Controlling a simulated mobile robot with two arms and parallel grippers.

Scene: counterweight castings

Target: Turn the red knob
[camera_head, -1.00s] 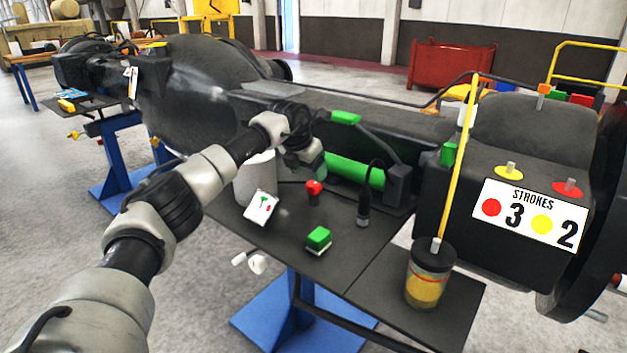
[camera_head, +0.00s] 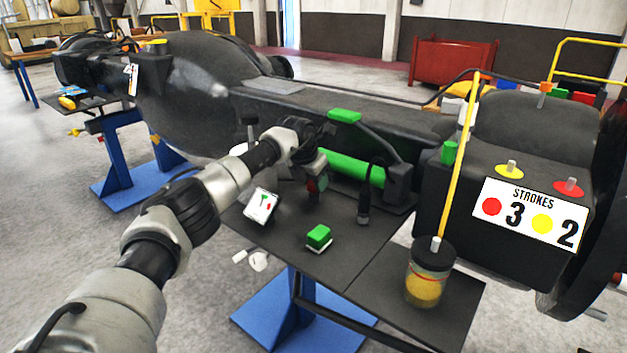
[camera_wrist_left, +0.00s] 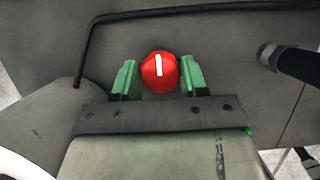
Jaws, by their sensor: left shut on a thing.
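The red knob (camera_wrist_left: 159,71) is round with a white line on its top. In the left wrist view it sits between the two green fingers of my left gripper (camera_wrist_left: 159,80), and the white line points almost straight up the picture. My left gripper is shut on the knob. My right gripper is not in view.
On the dark table (camera_head: 283,222) stand a small white card (camera_head: 261,206), a green-and-white block (camera_head: 319,238) and a black handle-like tool (camera_head: 364,205). A jar (camera_head: 428,275) with yellow content stands right. A big dark casting (camera_head: 200,95) lies behind. A "STROKES" sign (camera_head: 529,216) shows red 3, yellow 2.

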